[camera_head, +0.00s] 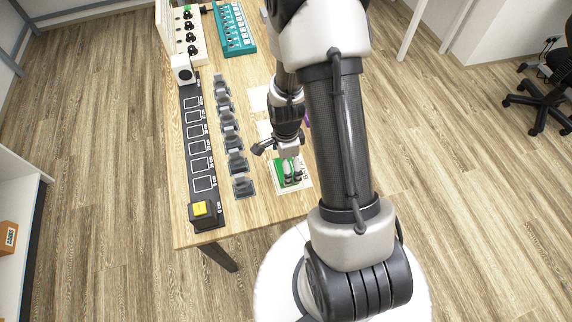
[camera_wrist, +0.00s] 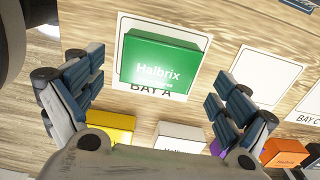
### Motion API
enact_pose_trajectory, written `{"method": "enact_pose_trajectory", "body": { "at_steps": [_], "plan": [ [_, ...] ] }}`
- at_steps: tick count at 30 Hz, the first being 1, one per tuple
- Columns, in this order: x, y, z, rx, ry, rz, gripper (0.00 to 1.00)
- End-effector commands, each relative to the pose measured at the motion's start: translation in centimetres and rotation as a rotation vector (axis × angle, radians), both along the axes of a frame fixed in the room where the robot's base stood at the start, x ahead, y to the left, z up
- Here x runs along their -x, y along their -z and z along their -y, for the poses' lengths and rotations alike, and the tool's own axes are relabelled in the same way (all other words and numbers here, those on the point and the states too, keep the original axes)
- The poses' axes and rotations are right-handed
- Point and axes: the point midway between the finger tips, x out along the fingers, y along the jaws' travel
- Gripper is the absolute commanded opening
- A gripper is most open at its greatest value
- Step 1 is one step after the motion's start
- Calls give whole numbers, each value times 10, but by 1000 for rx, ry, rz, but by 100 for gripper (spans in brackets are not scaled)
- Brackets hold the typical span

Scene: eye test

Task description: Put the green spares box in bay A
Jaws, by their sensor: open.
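The green spares box (camera_wrist: 160,62), marked "Halbrix", is on the white bay A card (camera_wrist: 122,52) in the wrist view. It covers most of the card and part of the "BAY A" lettering; a white margin shows around it. In the head view the green box (camera_head: 280,174) is partly hidden by my gripper (camera_head: 291,171). My gripper also shows in the wrist view (camera_wrist: 158,85), its fingers spread wide to either side of the box, with visible gaps between them and it. Nothing is held.
White cards for other bays (camera_wrist: 266,72) lie to the right in the wrist view. Yellow (camera_wrist: 112,127), white (camera_wrist: 180,136) and orange (camera_wrist: 284,152) boxes stand close by. In the head view, several grey holders (camera_head: 232,140) and a black rail (camera_head: 190,150) line the table's left.

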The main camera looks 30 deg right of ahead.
Motion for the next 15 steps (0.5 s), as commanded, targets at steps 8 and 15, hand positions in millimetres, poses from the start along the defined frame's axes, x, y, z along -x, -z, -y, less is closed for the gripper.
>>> {"method": "enact_pose_trajectory", "body": {
  "at_steps": [8, 15],
  "plan": [
    [-1, -64, 0, 1, 0, 3, 95],
    [0, -88, -1, 1, -10, 2, 95]
  ]
}}
